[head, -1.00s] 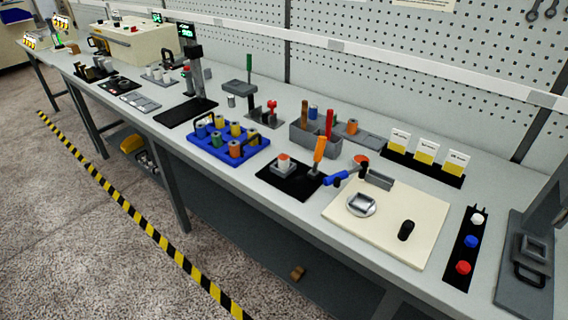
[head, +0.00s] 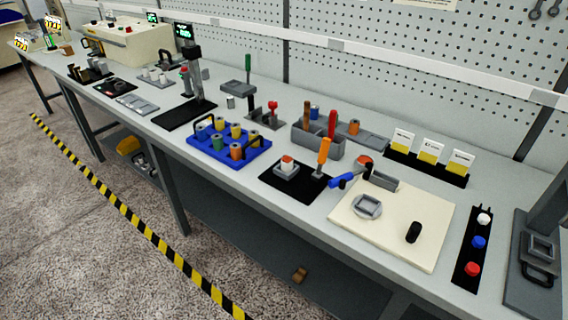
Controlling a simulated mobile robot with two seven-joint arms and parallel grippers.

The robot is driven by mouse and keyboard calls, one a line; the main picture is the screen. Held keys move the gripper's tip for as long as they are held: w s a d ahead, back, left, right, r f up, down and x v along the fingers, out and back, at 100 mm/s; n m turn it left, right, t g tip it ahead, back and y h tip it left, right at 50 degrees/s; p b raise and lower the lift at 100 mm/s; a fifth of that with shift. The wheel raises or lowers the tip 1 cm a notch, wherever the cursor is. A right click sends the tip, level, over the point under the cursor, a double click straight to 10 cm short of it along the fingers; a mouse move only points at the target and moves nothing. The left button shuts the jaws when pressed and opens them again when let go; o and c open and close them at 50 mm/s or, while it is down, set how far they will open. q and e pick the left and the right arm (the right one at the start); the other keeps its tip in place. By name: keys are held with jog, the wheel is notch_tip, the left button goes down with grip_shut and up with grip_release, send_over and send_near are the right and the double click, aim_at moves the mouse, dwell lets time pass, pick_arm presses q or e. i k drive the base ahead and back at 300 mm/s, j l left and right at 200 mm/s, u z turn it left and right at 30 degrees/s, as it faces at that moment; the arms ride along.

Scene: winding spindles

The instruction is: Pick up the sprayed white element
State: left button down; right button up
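Several pale pieces stand on the long grey bench (head: 335,225), and I cannot tell which one is sprayed. A white piece with an orange-red top (head: 287,160) sits in a square grey holder on a black mat (head: 305,192). A small light-grey cylinder (head: 230,102) stands alone near the middle. Small whitish cylinders (head: 155,75) stand on a grey plate farther left. Neither of my grippers is in view.
A blue tray (head: 215,158) holds several coloured spools. A grey bin (head: 316,145) holds tools. A cream board (head: 390,235) carries a metal square holder and a black knob. A strip with white, blue and red buttons (head: 465,275) lies right. Yellow-black tape (head: 115,205) marks the floor.

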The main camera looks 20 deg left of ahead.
aim_at(286, 160)
jog(key=i+j+z, duration=0.1)
jog(key=j+z, duration=0.2)
jog(key=j, duration=1.05)
jog(key=j+z, duration=0.25)
jog(key=j, duration=1.15)
